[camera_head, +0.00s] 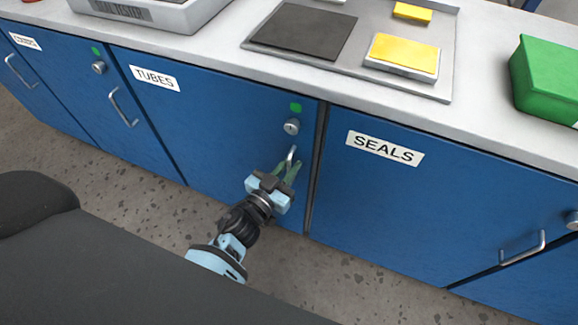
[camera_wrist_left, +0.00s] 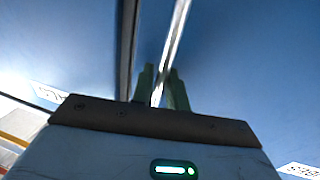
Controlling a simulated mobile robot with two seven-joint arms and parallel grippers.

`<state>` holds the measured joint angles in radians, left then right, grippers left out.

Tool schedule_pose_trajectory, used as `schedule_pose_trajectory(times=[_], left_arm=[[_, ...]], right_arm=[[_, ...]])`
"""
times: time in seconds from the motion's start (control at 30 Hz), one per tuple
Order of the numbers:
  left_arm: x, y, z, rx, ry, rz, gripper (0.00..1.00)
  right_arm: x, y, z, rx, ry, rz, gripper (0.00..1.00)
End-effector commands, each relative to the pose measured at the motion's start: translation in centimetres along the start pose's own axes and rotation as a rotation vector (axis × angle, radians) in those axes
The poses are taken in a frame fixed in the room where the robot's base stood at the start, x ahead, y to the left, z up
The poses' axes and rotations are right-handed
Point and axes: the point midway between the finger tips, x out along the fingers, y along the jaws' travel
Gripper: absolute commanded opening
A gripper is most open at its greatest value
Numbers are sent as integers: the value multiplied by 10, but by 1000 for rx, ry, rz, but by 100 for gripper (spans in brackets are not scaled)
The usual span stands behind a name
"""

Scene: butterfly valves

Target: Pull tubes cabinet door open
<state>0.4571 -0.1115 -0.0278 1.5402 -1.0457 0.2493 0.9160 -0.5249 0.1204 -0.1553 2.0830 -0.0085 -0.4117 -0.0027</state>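The blue TUBES cabinet door (camera_head: 220,125) is in the middle of the head view, its label at upper left. It looks closed, flush with the cabinet front. Its metal handle (camera_head: 291,154) is near its right edge, below a round lock knob (camera_head: 291,126) and a green marker. My left gripper (camera_head: 289,167) is at the lower part of this handle, its green fingers spread apart on either side of it. In the left wrist view the fingers (camera_wrist_left: 161,88) have a bright metal bar between them. Whether they touch the handle is unclear. My right gripper is out of view.
The SEALS door (camera_head: 400,205) adjoins on the right; other blue doors with handles continue left. The grey countertop (camera_head: 485,60) above holds a tray with yellow blocks, a green bin (camera_head: 545,80) and a white device. The speckled floor before the cabinets looks clear.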

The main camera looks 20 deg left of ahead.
Motion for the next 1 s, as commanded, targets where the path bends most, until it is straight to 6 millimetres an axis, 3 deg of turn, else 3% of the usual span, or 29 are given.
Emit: schedule_pose_trajectory(times=[0.2,0.33,0.7,0.87,1.0], left_arm=[[0,0,0,0,0,0,15],[0,0,0,0,0,0,0],[-3,0,0,2,-1,5,0],[-18,1,-1,4,-2,33,0],[-45,3,-1,6,-4,86,0]], right_arm=[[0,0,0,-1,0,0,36],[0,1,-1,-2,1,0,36],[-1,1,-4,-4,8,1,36],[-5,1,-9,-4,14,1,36],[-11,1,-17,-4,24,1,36]])
